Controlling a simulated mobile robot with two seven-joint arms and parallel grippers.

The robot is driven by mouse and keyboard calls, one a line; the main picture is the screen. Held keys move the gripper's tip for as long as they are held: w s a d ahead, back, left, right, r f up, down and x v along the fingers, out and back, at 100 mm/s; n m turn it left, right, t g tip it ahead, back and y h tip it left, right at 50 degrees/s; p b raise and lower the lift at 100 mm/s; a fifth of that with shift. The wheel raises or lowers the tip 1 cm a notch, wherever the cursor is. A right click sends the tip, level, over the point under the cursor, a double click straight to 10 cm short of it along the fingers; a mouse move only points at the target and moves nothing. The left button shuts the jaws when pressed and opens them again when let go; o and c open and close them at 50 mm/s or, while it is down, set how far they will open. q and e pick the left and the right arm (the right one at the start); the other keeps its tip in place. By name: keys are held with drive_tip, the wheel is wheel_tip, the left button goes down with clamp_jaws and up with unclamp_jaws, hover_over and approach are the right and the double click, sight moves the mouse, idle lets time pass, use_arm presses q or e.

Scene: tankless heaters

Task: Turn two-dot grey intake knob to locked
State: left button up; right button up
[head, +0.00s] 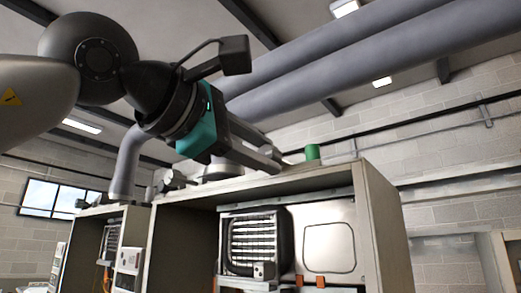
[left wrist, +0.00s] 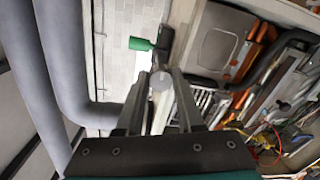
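My left gripper (head: 278,160) reaches in from the left above the top of the heater cabinet in the head view. I cannot tell whether the fingers touch the knob. No dots can be made out on it. The gripper hides the knob in the head view. A green cylinder (head: 312,152) stands on the cabinet top just right of the fingertips; it also shows in the left wrist view (left wrist: 140,43). My right gripper is not in view.
Thick grey pipes (head: 370,55) run overhead behind my arm. A second cabinet (head: 85,245) stands at the left. Space above the cabinet top at right is free.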

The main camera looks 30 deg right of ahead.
use_arm(q)
drive_tip(key=o, duration=0.5)
drive_tip(key=shift+c, duration=0.2)
drive_tip(key=shift+s+a+b, duration=0.2)
drive_tip(key=shift+a+b, duration=0.15)
drive_tip(key=shift+a, duration=0.15)
drive_tip(key=b+v, duration=0.4)
drive_tip(key=v, duration=1)
drive_tip(key=shift+r, duration=0.15)
